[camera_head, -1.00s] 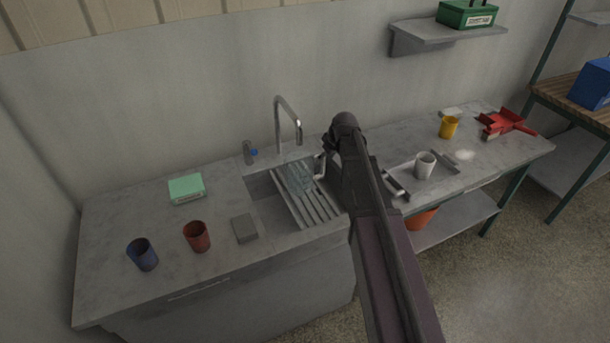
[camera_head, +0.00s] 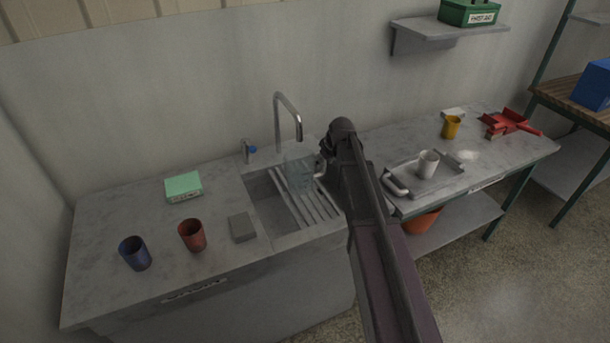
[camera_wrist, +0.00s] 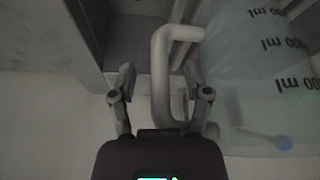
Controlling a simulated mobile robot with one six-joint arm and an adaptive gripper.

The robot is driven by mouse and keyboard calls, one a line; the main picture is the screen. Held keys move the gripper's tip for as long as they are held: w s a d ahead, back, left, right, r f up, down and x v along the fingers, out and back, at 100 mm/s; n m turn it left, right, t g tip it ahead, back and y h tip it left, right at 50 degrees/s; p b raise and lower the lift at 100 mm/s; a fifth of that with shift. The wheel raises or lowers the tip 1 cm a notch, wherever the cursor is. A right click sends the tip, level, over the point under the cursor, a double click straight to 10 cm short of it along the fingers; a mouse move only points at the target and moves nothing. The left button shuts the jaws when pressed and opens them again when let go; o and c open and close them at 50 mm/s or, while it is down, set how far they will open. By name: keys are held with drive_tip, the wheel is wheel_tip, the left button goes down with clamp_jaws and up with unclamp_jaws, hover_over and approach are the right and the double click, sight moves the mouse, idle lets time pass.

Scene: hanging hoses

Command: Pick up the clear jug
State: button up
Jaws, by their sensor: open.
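The clear jug (camera_head: 298,173) is see-through and stands at the sink's slatted drainer, under the tap. In the wrist view the jug (camera_wrist: 245,75) fills the right side, with "ml" markings on its wall. Its pale handle (camera_wrist: 160,75) lies between my two fingers. My gripper (camera_wrist: 161,97) is open, with one finger on each side of the handle. I cannot tell whether either finger touches it. In the head view my arm hides most of the gripper.
The tap (camera_head: 288,115) rises behind the sink basin (camera_head: 267,205).

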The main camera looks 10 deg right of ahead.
idle(0.4)
clamp_jaws()
drive_tip(key=shift+r, duration=0.2)
wheel_tip(320, 180, up, 3)
drive_tip(key=p, duration=0.3)
drive_tip(key=shift+f, duration=0.15)
drive_tip(key=s+r+p, duration=0.2)
drive_tip(key=s, duration=1.4)
drive_tip(key=shift+d, duration=0.1)
